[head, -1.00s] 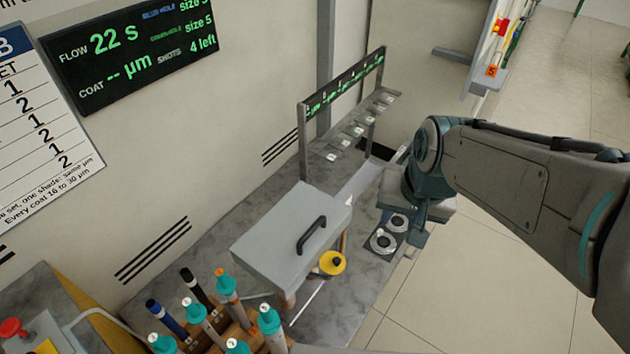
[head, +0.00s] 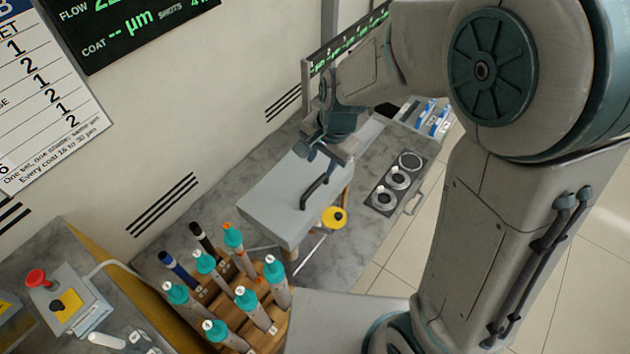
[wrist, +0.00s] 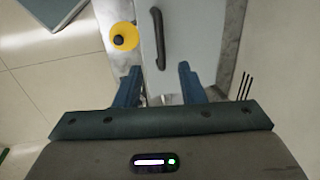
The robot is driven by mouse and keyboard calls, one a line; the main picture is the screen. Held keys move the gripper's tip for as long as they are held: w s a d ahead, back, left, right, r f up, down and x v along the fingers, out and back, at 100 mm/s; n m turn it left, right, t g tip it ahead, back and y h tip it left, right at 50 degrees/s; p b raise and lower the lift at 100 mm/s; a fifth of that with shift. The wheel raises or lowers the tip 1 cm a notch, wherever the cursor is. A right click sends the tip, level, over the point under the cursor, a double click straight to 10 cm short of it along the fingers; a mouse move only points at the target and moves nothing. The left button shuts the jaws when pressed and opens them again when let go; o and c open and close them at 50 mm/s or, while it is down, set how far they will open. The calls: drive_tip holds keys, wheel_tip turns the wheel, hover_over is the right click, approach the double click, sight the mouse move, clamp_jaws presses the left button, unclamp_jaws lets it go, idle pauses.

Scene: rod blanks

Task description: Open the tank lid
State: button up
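The tank is a light grey box with a flat lid (head: 280,200) on the marble-look bench. A black bar handle (head: 314,192) stands on the lid; it also shows in the wrist view (wrist: 158,40). My gripper (head: 322,158) is above the far end of the lid, close to the handle. In the wrist view my gripper's two blue fingers (wrist: 159,78) are spread apart with nothing between them, and the handle lies just beyond the fingertips. The lid is shut.
A wooden rack with several teal-capped rods (head: 240,300) stands in front. A red button box (head: 50,295) is at the left.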

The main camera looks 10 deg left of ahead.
sight(313, 187)
drive_tip(key=x, duration=1)
drive_tip(key=shift+a+f+b, duration=0.1)
drive_tip(key=shift+f+b, duration=0.2)
drive_tip(key=shift+f, duration=0.1)
clamp_jaws()
